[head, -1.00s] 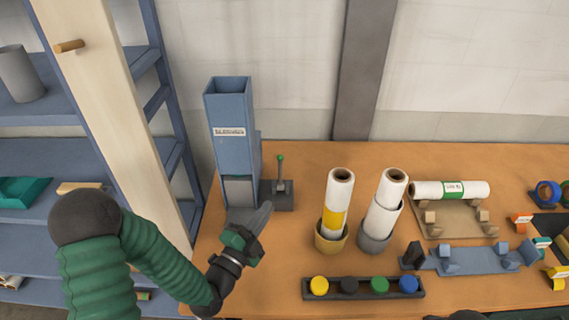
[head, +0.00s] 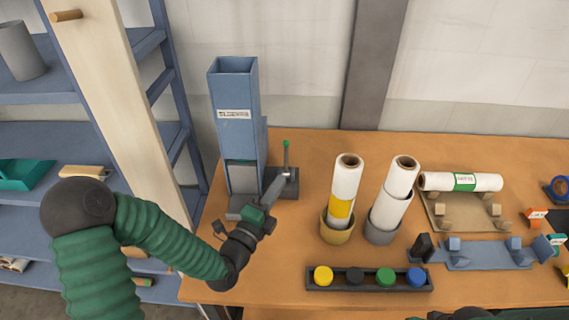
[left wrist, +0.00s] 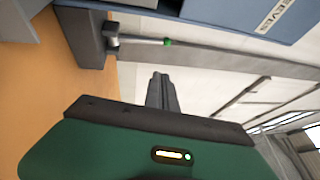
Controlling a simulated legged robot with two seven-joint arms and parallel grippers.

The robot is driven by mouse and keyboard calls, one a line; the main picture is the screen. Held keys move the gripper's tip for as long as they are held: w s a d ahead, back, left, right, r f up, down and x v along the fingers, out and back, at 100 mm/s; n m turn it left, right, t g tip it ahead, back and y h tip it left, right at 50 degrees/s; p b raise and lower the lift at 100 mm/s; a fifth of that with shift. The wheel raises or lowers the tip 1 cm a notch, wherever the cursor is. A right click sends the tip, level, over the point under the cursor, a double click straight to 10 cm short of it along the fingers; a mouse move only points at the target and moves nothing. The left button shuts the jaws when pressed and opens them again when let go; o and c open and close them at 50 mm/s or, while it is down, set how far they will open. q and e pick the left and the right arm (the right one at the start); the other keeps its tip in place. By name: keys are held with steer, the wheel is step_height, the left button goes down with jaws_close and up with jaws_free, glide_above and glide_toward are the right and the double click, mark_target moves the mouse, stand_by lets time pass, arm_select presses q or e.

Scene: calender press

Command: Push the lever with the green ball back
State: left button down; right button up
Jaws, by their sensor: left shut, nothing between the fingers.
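The lever (head: 286,158) is a thin upright rod with a small green ball (head: 286,143) on top. It rises from a dark base block (head: 283,183) beside the tall blue press tower (head: 235,110). My left gripper (head: 275,186) is shut and empty, in front of the lever in the head view, its tips close to the base. Whether it touches the lever cannot be told there. In the left wrist view the lever (left wrist: 140,40) lies sideways beyond the shut fingers (left wrist: 161,90), with a visible gap between them. My right gripper is not seen clearly.
Two rolls (head: 346,185) (head: 397,190) stand in round holders to the right. A tray of coloured knobs (head: 369,279) lies at the front of the table (head: 300,239). A wooden post (head: 120,120) and blue shelves stand at the left.

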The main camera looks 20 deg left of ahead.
mark_target(286, 159)
arm_select(q)
steer(key=w+a+r+p, duration=0.1)
steer(key=w+r, duration=0.1)
steer(key=w, duration=0.7)
steer(key=shift+a, duration=0.25)
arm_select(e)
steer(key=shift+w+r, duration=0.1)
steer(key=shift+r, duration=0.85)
